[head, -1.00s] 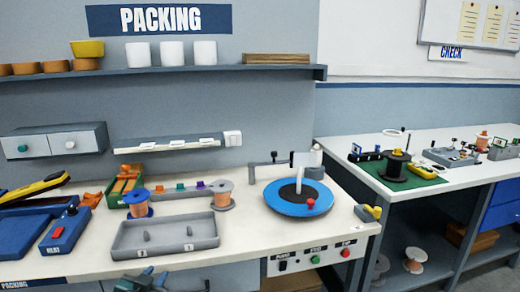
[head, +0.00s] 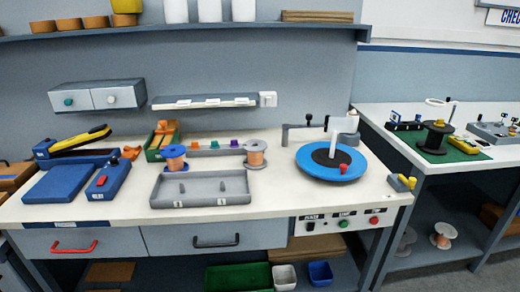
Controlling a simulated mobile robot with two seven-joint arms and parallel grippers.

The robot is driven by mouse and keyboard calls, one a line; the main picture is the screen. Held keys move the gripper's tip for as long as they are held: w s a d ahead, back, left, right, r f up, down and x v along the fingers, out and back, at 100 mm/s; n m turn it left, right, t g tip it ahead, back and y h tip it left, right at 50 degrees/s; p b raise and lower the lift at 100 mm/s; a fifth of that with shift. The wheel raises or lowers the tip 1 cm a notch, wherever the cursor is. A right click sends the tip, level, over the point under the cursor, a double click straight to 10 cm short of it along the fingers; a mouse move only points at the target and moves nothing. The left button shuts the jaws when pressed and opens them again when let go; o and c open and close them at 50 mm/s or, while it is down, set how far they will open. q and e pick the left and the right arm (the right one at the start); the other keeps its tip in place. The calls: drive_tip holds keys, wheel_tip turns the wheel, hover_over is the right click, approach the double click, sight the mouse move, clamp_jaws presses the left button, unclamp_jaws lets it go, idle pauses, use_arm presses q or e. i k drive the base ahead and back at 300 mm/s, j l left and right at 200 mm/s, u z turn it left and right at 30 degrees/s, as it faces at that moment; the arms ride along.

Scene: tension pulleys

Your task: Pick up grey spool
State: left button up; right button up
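The grey spool (head: 255,153) stands upright on the white workbench (head: 120,208), with grey flanges and copper-coloured wire between them. It is just behind the right end of a shallow grey tray (head: 202,200) marked 2 and 1. A blue-flanged spool (head: 175,158) with similar wire stands to its left, behind the tray's left end. Neither of my grippers shows in the head view.
A blue turntable (head: 331,176) with a red knob is right of the grey spool. A grey strip with coloured pegs (head: 214,146) lies between the spools. Blue devices (head: 108,181) lie left of the tray. A shelf (head: 200,32) hangs above. The bench front is mostly clear.

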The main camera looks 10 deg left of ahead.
sight(255, 161)
drive_tip(key=i+l, duration=0.15)
drive_tip(key=l, duration=0.15)
drive_tip(key=i+l+u, duration=0.15)
drive_tip(key=l, duration=0.2)
drive_tip(key=i+l, duration=0.15)
drive_tip(key=l, duration=0.2)
drive_tip(key=i+l+u, duration=0.1)
drive_tip(key=l, duration=0.2)
drive_tip(key=i+l+u, duration=0.1)
drive_tip(key=l, duration=0.25)
drive_tip(key=i+l, duration=0.2)
drive_tip(key=l, duration=0.15)
drive_tip(key=u, duration=0.05)
